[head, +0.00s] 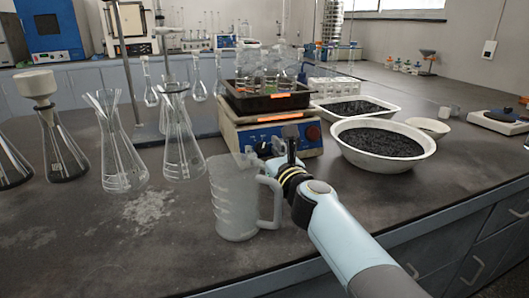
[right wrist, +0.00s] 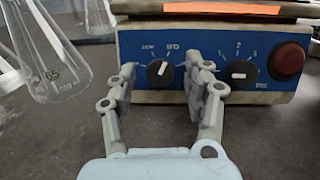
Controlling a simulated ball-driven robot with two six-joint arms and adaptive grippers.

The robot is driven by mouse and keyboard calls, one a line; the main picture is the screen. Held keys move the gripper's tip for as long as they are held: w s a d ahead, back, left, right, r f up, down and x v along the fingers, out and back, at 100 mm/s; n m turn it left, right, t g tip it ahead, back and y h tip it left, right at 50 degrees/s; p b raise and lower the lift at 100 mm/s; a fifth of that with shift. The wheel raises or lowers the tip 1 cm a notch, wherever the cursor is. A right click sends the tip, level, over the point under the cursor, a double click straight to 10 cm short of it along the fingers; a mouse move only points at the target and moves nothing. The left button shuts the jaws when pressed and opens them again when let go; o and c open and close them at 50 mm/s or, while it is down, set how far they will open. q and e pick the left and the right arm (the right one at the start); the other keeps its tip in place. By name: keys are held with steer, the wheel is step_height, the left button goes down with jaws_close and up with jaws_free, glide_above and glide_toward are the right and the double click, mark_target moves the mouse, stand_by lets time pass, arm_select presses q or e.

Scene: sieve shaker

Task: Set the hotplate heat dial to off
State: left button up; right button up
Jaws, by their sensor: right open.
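The hotplate (head: 230,138) is a beige box with a blue front panel (right wrist: 135,45) carrying two black dials. In the right wrist view the left dial (right wrist: 160,73) has a white pointer line tilted up to the right and small, hardly readable labels. The right dial (right wrist: 238,73) has a roughly level white mark and numbers around it. I cannot tell by label which is the heat dial. My right gripper (right wrist: 163,78) is open in front of the panel, its fingers either side of the left dial; contact cannot be told. It also shows in the head view (head: 275,145). My left gripper is not in view.
A red round button (right wrist: 287,58) is on the panel's right. A clear jug (head: 232,200) stands close left of my right gripper, flasks (head: 182,140) further left. A white basin (head: 383,155) of dark grains stands right. A black tray (head: 262,103) with glassware sits on top.

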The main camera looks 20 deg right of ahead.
steer(key=c, duration=0.4)
jaws_close()
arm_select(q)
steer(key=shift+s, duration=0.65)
